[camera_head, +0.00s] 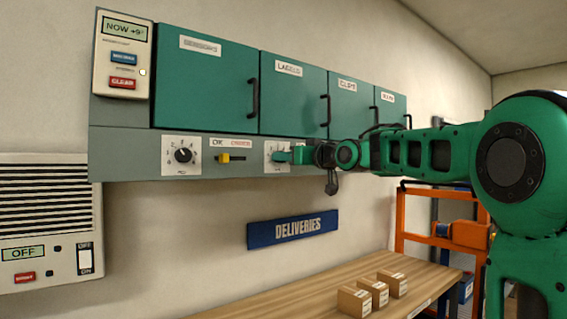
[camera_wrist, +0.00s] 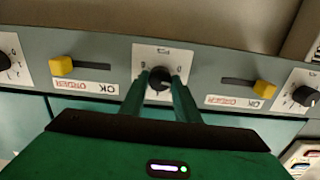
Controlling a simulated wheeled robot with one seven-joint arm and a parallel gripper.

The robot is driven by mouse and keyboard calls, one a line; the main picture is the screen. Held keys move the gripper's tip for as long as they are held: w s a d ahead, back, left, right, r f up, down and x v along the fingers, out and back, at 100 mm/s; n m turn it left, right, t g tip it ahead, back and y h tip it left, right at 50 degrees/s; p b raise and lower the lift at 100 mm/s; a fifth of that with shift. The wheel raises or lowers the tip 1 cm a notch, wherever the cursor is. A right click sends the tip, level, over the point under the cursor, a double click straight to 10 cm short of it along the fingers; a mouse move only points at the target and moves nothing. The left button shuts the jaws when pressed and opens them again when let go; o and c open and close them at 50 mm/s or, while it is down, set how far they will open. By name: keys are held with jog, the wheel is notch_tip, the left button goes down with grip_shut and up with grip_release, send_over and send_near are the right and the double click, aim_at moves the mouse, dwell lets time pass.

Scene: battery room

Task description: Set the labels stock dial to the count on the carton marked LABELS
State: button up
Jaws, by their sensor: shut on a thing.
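The labels stock dial sits on a white plate (camera_head: 269,165) on the grey strip below the cabinet door marked LABELS (camera_head: 300,95). My gripper (camera_head: 281,157) is at this plate and hides most of it in the head view. In the wrist view, which is upside down, the black dial knob (camera_wrist: 159,80) lies between the two fingertips of my gripper (camera_wrist: 160,84), which is shut on it. Its pointer setting cannot be read. Three small cartons (camera_head: 355,302) stand on the wooden table (camera_head: 300,299); their markings are too small to read.
Another dial (camera_head: 183,155) and a yellow slider (camera_head: 232,158) beside OK/ORDER lettering are left of my gripper. In the wrist view, yellow sliders (camera_wrist: 61,66) flank the held dial. Door handles (camera_head: 253,98) stick out above. A DELIVERIES sign (camera_head: 293,229) hangs below. An orange rack (camera_head: 412,215) stands right.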

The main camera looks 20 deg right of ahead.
jog(key=shift+f, duration=0.15)
jog(key=o, duration=1)
jog(key=shift+o, duration=0.2)
jog(key=shift+s, duration=0.15)
jog(key=v, duration=1)
jog(key=shift+s, duration=0.2)
jog(key=shift+d, duration=0.1)
jog(key=s+d+f+m+g+h, duration=0.2)
jog(key=s+f+g, duration=0.15)
jog(key=f, duration=0.55)
jog(key=s+d+f+m+g+h, duration=0.15)
jog(key=s+f, duration=0.25)
jog(key=f, duration=0.5)
jog(key=s+d+f+m+g+h, duration=0.1)
jog(key=s+d+f+m+g, duration=0.2)
jog(key=f, duration=0.7)
jog(key=s+f+m+g, duration=0.1)
jog(key=s+f+g, duration=0.3)
jog(key=s+f, duration=0.5)
jog(key=s+a+f+m+g, duration=0.1)
jog(key=s+f+g, duration=0.4)
jog(key=s, duration=1.4)
notch_tip(320, 180, down, 4)
jog(key=shift+r+g, duration=0.1)
jog(key=shift+g, duration=0.2)
